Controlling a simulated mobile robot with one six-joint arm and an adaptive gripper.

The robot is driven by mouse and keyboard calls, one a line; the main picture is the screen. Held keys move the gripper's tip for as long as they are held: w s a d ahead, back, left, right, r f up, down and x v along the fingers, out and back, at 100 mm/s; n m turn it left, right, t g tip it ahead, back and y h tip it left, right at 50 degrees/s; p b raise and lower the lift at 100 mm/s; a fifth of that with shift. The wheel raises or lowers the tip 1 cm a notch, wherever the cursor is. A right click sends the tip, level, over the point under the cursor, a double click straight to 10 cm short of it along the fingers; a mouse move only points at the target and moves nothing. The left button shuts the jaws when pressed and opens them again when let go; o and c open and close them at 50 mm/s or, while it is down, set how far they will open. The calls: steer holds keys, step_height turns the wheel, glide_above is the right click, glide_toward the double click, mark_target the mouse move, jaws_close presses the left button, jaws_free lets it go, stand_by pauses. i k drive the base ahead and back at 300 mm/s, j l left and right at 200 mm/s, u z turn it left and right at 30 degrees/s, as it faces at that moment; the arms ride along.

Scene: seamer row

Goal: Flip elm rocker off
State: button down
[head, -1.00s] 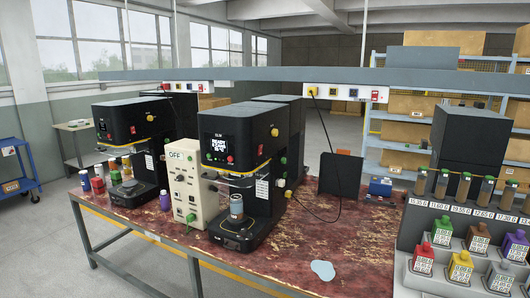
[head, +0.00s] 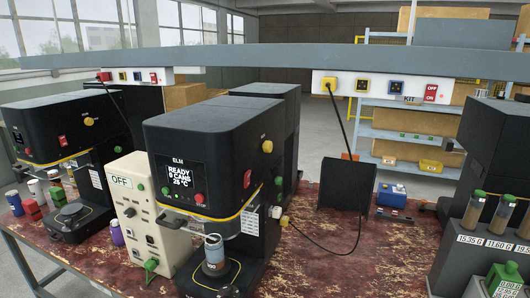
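The ELM machine (head: 205,130) is a black seamer in the middle of the head view. Its screen (head: 178,176) is lit and reads READY, 0 CANS, 25 °C. A small red rocker (head: 259,171) is on its right side face, below a yellow knob (head: 267,146). The rocker is too small for me to tell which way it is tipped. A can (head: 214,251) stands upright on the machine's base plate. My gripper is not in view.
A second black seamer (head: 50,120) with its own red rocker stands at left. A cream box (head: 143,215) marked OFF stands between the machines. An overhead beam (head: 290,57) crosses above. A power strip (head: 383,87) and a black cable hang behind. Bare red tabletop (head: 330,265) lies right.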

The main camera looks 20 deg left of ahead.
mark_target(247, 177)
steer(key=i+j+z, duration=0.1)
steer(key=i+j, duration=0.6)
steer(key=j, duration=0.15)
